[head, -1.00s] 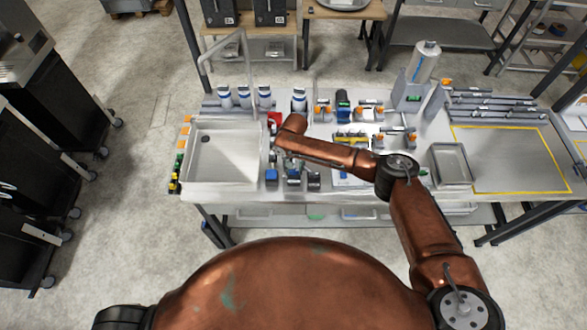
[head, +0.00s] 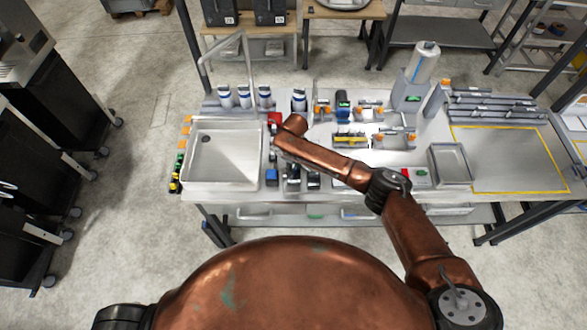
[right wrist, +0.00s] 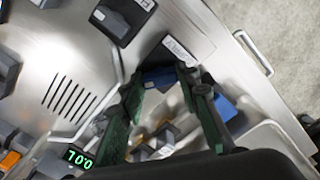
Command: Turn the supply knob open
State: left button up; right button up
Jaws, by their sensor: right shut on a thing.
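My right gripper (right wrist: 162,84) reaches in from the bottom of the right wrist view, its dark green fingers around a blue knob (right wrist: 158,77). It is shut on this knob, which sits on the steel bench top beside a small white label plate (right wrist: 181,49) whose text I cannot read. The fingers hide parts of the knob, and I cannot tell its turn angle. In the head view, the right gripper (head: 291,168) is mostly hidden by my forearm, right of the sink. My left gripper is not in view.
A steel sink (head: 222,126) lies left of the gripper. Dark knobs (right wrist: 126,18) and a green-lit display (right wrist: 78,158) stand nearby. White-and-blue canisters (head: 243,96) line the back. A metal tray (head: 451,164) and yellow-outlined free area (head: 510,158) lie to the right.

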jog(key=n, duration=0.6)
jog(key=shift+n, duration=0.4)
dwell(0.4)
jog(key=o, duration=1.2)
jog(key=shift+c, duration=0.2)
jog(key=shift+r, duration=0.2)
notch_tip(320, 180, up, 12)
jog(key=shift+f, duration=0.15)
